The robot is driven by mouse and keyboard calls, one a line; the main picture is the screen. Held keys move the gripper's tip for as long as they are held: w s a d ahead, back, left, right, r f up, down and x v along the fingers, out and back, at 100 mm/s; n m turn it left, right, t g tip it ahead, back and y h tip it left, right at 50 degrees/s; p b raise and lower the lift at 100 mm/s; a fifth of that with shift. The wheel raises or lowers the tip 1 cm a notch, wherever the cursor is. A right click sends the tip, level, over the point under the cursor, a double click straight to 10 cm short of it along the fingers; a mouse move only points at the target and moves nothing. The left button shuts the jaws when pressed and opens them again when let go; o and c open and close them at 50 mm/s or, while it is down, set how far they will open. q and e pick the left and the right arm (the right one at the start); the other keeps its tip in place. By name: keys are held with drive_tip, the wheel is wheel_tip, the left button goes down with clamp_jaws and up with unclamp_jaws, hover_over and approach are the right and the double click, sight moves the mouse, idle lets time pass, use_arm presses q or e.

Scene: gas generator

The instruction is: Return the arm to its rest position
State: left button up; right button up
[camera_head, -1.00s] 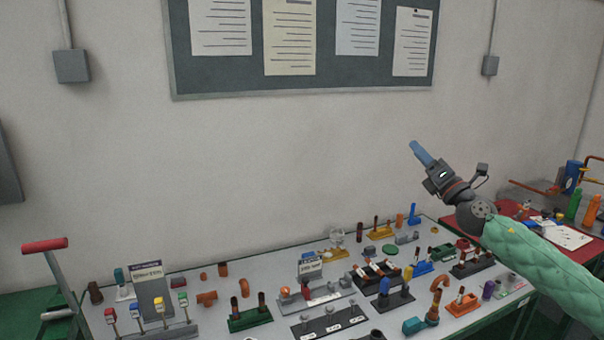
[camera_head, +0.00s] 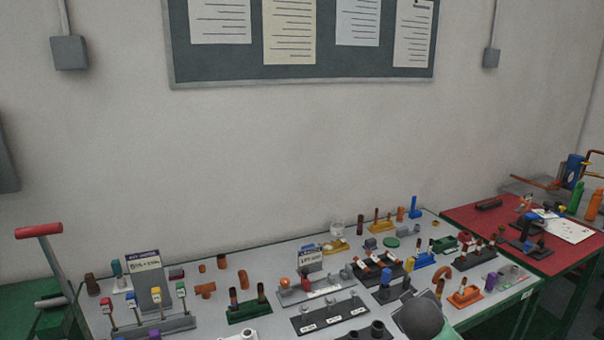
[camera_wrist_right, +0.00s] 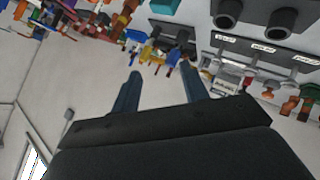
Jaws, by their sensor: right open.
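My right gripper (camera_wrist_right: 160,76) shows in the right wrist view with its two blue-grey fingers apart. The gap between the fingers is empty, and the table with its fittings appears beyond them, at the top of the picture. In the head view, a rounded grey part, likely of my right arm, shows at the bottom edge in front of the table. The right gripper itself is outside the head view. My left arm and gripper do not show in either view.
A grey table (camera_head: 228,276) holds many small fittings, racks and label stands. A red table (camera_head: 480,221) stands at the right. A red-handled cart (camera_head: 39,230) is at the left. A notice board (camera_head: 300,76) hangs on the wall. The space above the table is clear.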

use_arm(q)
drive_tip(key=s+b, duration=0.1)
drive_tip(key=b, duration=0.1)
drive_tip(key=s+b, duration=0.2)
drive_tip(key=b, duration=0.1)
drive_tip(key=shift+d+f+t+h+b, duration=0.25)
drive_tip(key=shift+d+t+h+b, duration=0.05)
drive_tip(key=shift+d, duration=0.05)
use_arm(e)
drive_tip(key=s+a+f+m+g+y, duration=0.1)
drive_tip(key=s+a+f+g, duration=0.2)
drive_tip(key=s+f, duration=0.9)
drive_tip(key=s+a+f+m+g+y, duration=0.1)
drive_tip(key=s+a+f, duration=0.4)
drive_tip(key=s+f, duration=0.8)
drive_tip(key=s+a+f+m+g+y, duration=0.1)
drive_tip(key=s+a+f+g, duration=0.4)
drive_tip(key=s+f, duration=0.7)
drive_tip(key=s+y, duration=0.1)
drive_tip(key=s, duration=0.1)
drive_tip(key=shift+s+f+y, duration=0.2)
drive_tip(key=shift+s+y, duration=0.15)
drive_tip(key=shift+y, duration=0.05)
